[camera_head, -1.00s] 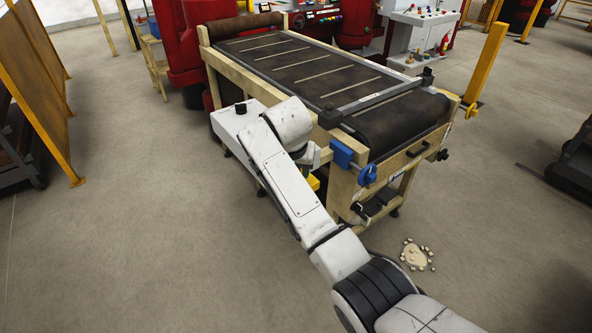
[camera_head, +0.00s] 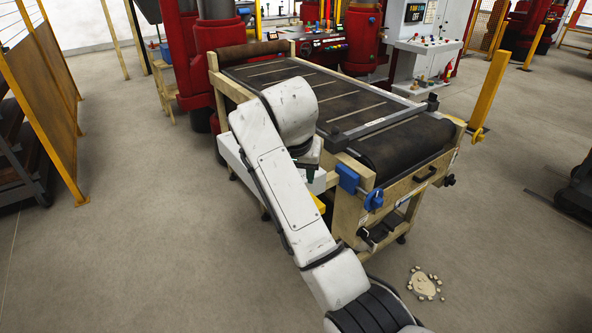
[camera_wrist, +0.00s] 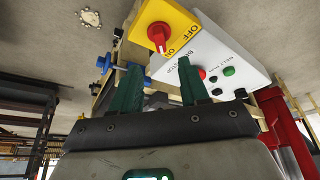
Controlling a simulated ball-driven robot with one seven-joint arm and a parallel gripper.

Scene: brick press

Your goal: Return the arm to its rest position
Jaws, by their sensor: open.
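My gripper (camera_wrist: 160,92) shows in the wrist view with its two green fingers apart and nothing between them. In the head view my white arm reaches up over the near left side of the conveyor, and the gripper is mostly hidden behind the arm's end. Beyond the fingers in the wrist view is a white control box (camera_wrist: 225,62) with red, green and black buttons. A yellow switch plate (camera_wrist: 180,22) with a red rotary knob marked OFF and ON is beside it. The fingers look apart from the knob, though the exact gap is hard to judge.
The conveyor (camera_head: 345,95) with its wooden frame stands close to my arm. A blue clamp (camera_head: 372,198) sticks out at its near corner. A yellow post (camera_head: 492,90) stands right, and a yellow mesh fence (camera_head: 50,100) left. Small debris (camera_head: 424,284) lies on otherwise clear floor.

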